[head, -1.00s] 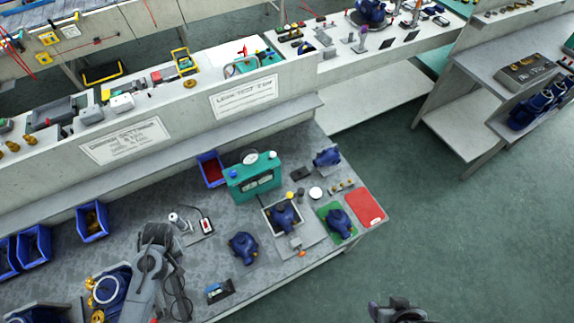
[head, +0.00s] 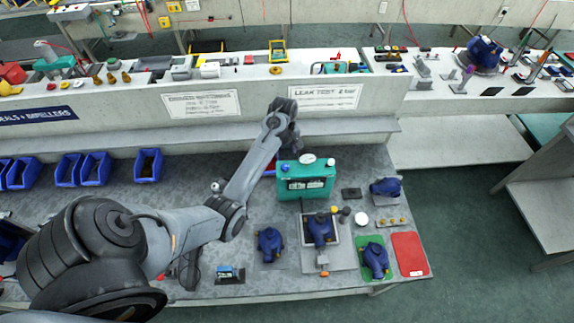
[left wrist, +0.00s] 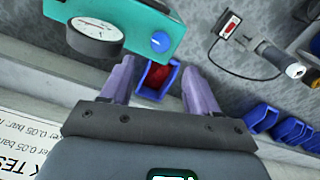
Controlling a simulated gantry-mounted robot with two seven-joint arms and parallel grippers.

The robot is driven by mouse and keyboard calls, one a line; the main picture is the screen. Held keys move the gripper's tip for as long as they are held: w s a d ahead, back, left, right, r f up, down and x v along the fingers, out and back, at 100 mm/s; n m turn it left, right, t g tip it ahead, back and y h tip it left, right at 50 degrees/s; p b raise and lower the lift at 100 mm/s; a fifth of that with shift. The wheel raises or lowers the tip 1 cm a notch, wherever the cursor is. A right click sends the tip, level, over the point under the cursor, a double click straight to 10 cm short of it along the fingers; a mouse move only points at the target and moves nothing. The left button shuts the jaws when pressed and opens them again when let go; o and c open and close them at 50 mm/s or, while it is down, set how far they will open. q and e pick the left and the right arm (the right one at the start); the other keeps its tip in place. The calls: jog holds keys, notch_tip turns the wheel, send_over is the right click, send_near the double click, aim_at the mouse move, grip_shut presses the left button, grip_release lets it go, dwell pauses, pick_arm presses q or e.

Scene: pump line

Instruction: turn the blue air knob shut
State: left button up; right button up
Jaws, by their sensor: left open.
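The blue air knob (head: 285,168) sits at the top left of the teal test box (head: 304,190). In the left wrist view the knob (left wrist: 160,41) is a round blue cap with a pale line, on the box's face near its edge. My left gripper (head: 287,132) is above and behind the knob in the head view. The right gripper is out of view.
A round gauge (left wrist: 96,37) stands out from the box near the knob. A blue bin with red inside (left wrist: 156,78) lies beyond my fingers. Blue pumps (head: 319,229) stand in front of the box. A low wall with a leak test sign (head: 325,96) runs behind.

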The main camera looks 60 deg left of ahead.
aim_at(285, 166)
pick_arm(q)
notch_tip(285, 166, down, 9)
jog(key=shift+f, duration=0.2)
dwell(0.3)
jog(key=c, duration=1)
